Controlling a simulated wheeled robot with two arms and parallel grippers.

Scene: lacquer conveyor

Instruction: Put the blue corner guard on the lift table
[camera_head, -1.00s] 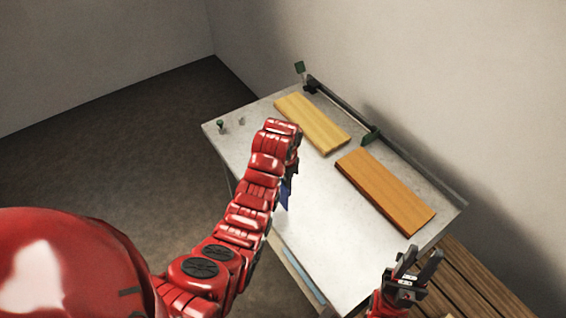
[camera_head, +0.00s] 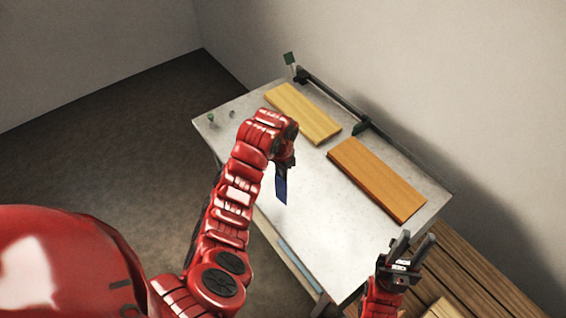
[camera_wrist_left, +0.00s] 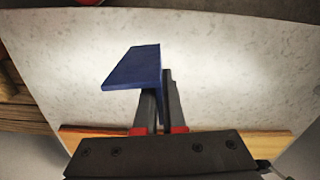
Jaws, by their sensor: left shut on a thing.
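The blue corner guard (camera_head: 281,188) hangs below my left gripper (camera_head: 284,164), over the pale speckled top of the lift table (camera_head: 310,222). In the left wrist view the blue corner guard (camera_wrist_left: 136,68) is an L-shaped piece, one flange between the fingers of my left gripper (camera_wrist_left: 160,100), which is shut on it. The table top (camera_wrist_left: 235,65) lies behind it; the gap between them is hard to judge. My right gripper (camera_head: 411,250) is empty and its fingers are spread, near the table's front right side.
A yellow board (camera_head: 303,113) and an orange board (camera_head: 376,179) lie on the table's far side. A dark rail (camera_head: 345,112) runs along the back edge. A slatted wooden surface (camera_head: 470,275) stands at right. The table's near middle is clear.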

